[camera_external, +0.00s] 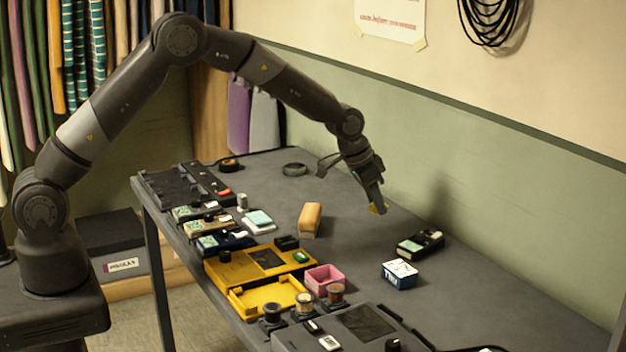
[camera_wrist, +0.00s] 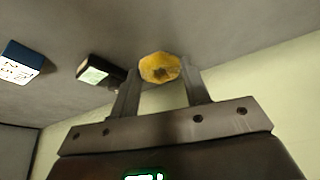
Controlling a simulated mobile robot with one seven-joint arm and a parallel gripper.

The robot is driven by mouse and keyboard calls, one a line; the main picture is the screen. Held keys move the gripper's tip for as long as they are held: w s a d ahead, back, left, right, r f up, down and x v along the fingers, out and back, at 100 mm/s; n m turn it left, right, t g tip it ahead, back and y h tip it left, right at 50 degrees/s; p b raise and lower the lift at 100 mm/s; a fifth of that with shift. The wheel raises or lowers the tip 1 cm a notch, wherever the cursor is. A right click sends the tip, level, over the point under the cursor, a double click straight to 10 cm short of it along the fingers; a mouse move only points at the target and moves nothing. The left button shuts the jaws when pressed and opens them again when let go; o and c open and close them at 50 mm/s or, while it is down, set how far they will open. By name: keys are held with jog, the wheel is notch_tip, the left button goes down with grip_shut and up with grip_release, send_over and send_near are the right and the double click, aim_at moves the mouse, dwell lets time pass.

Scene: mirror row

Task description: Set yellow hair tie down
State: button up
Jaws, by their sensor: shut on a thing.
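The yellow hair tie (camera_wrist: 160,68) is between the two fingertips of my gripper (camera_wrist: 161,78) in the wrist view. In the external view a small yellow piece of the hair tie (camera_external: 374,208) shows at the tips of my gripper (camera_external: 378,207), which points down over the right part of the grey table (camera_external: 345,255). My gripper is shut on the hair tie. I cannot tell whether the hair tie touches the table or is slightly above it.
A black device (camera_external: 420,242) and a blue-and-white box (camera_external: 399,274) stand to the right of my gripper. A tan block (camera_external: 310,220) lies to its left. A yellow tray (camera_external: 268,298) and pink box (camera_external: 324,280) stand nearer the front. Table around the gripper is clear.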

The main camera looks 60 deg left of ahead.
aim_at(379, 228)
jog(key=shift+w+a+f, duration=0.75)
jog(key=shift+a+f, duration=0.05)
jog(key=shift+a, duration=0.15)
jog(key=shift+f, duration=1.9)
jog(key=shift+f, duration=0.15)
jog(key=o, duration=0.9)
